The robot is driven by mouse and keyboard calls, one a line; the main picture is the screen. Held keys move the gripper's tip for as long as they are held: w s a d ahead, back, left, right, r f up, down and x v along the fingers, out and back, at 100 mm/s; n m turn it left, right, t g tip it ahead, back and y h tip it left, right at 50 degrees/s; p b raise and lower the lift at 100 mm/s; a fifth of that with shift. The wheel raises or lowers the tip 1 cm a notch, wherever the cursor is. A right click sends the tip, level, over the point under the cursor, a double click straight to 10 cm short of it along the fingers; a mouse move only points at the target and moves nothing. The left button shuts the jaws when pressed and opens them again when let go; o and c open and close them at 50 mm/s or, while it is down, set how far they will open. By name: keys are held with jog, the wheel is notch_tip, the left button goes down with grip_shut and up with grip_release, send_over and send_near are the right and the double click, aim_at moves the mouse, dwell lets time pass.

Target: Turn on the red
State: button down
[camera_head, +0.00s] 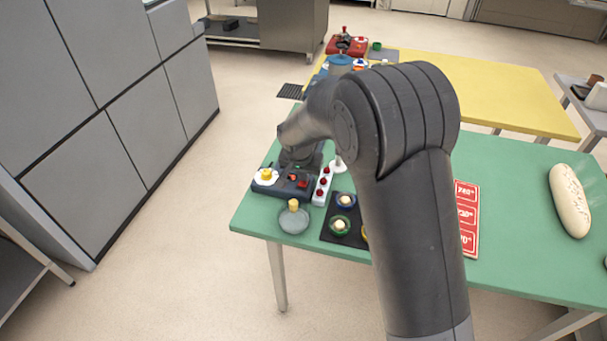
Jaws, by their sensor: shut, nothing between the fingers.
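A dark control box (279,191) stands on the green table at its left end. It carries a red square button (303,183), a smaller red part near its middle, and a yellow knob (266,174) on a white disc. Beside it is a white strip (319,197) with several red buttons. My gripper (295,171) is shut and empty, pointing down just over the back of the dark box. Its fingertips are small and dark against the box, so I cannot tell whether they touch it. My arm hides the table's middle.
A grey round dish (294,220) with a yellow-topped peg stands in front of the box. A dark mat (329,233) holds small round pieces. A red sign (467,215) and a bread loaf (570,200) lie right. A yellow table (490,85) stands behind.

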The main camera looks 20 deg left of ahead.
jog(key=shift+s, duration=0.2)
jog(key=shift+s+f, duration=0.1)
jog(key=shift+s, duration=0.65)
jog(key=v, duration=1.4)
jog(key=shift+s, duration=0.35)
jog(key=shift+w+t, duration=0.3)
jog(key=shift+w, duration=0.5)
